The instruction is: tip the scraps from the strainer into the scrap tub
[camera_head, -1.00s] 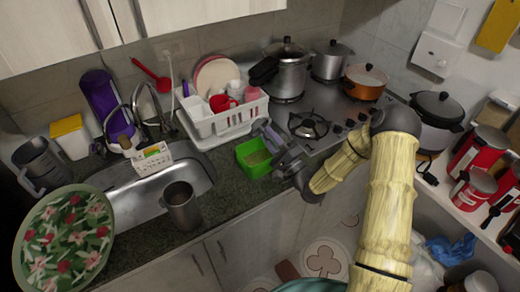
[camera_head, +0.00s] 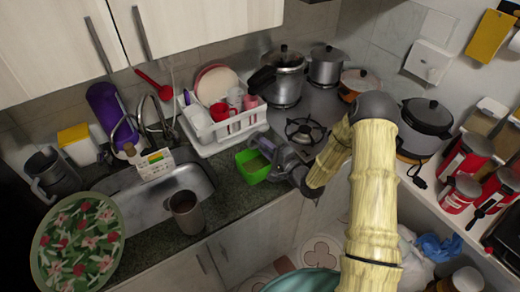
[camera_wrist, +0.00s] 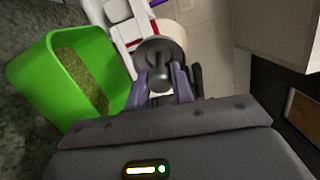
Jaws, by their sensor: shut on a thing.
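A green open tub (camera_head: 254,174) stands on the counter between the dish rack and the stove. In the wrist view the tub (camera_wrist: 45,95) is at the left, with brown, grainy matter inside. My gripper (camera_head: 270,150) is low beside the tub's right side. In the wrist view my gripper's purple fingers (camera_wrist: 164,84) are shut on a dark grey, round-ended piece (camera_wrist: 160,55). I cannot tell whether this piece belongs to the strainer. No strainer bowl or scraps in one can be made out.
A white dish rack (camera_head: 232,128) with cups and plates stands behind the tub. The stove burner (camera_head: 305,130) and pots are to the right. The sink (camera_head: 150,208), a brown-grey cup (camera_head: 186,213) and a floral plate (camera_head: 78,243) are at the left.

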